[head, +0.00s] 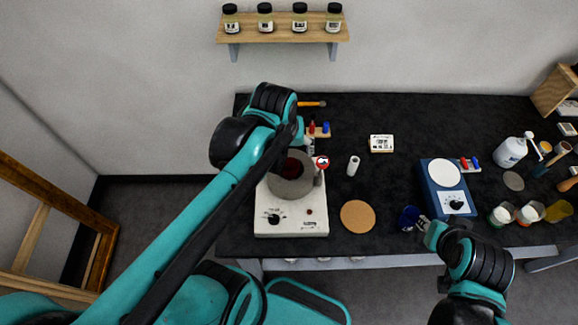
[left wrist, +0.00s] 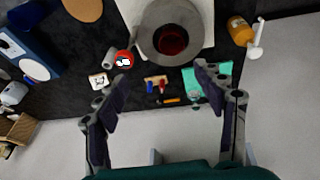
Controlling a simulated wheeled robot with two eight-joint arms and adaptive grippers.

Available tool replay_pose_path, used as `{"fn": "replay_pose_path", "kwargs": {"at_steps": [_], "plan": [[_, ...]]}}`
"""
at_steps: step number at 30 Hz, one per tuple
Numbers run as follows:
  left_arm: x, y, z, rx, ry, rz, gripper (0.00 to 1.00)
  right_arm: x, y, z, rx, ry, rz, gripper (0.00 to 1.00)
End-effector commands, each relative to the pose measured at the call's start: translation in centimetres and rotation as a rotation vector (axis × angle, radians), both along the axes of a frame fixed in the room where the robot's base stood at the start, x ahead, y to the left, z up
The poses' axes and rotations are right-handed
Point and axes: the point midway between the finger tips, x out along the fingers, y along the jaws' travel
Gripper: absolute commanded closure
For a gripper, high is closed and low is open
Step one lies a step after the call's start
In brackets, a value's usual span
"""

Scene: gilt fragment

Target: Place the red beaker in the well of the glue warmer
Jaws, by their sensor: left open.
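The glue warmer (head: 291,222) is a white box with a dial and a grey ring-shaped well on top, at the table's left. The red beaker (left wrist: 173,41) shows dark red inside the well, within the grey ring, in the left wrist view. In the head view its red (head: 291,166) is partly covered by my left arm. My left gripper (left wrist: 162,80) is open and empty, its fingers apart and clear of the beaker, on the wall side of the warmer. My right gripper (head: 428,232) is beside a dark blue cup (head: 408,217); I cannot tell whether it grips it.
A red-and-white round item (head: 322,161) and a white cylinder (head: 354,165) stand right of the warmer. A cork disc (head: 357,216) lies nearer the front edge. A blue scale (head: 446,188) stands further right. An amber pump bottle (left wrist: 240,31) stands beside the warmer.

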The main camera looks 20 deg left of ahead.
Motion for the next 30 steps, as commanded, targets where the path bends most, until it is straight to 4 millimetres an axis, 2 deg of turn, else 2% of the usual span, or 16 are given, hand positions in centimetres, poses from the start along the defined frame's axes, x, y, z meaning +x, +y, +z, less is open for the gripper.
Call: {"fn": "replay_pose_path", "kwargs": {"at_steps": [1, 6, 12, 26, 30], "plan": [[-1.0, -0.3, 0.0, 0.016, -0.036, -0.047, 0.31, 0.0, 0.0, 0.0, 0.000, 0.000, 0.000, 0.70], [-3.2, -1.2, -0.1, 0.082, -0.159, -0.204, 0.31, 0.0, 0.0, 0.0, 0.000, 0.000, 0.000, 0.70], [-4.7, -1.7, -0.6, 0.145, -0.256, -0.323, 0.31, 0.0, 0.0, 0.0, 0.000, 0.000, 0.000, 0.70], [-5.0, -1.9, -0.7, 0.166, -0.285, -0.357, 0.31, 0.0, 0.0, 0.0, 0.000, 0.000, 0.000, 0.70], [-5.0, -1.9, -1.5, 0.166, -0.284, -0.357, 0.31, 0.0, 0.0, -0.8, 0.000, 0.000, 0.000, 0.70]]}}
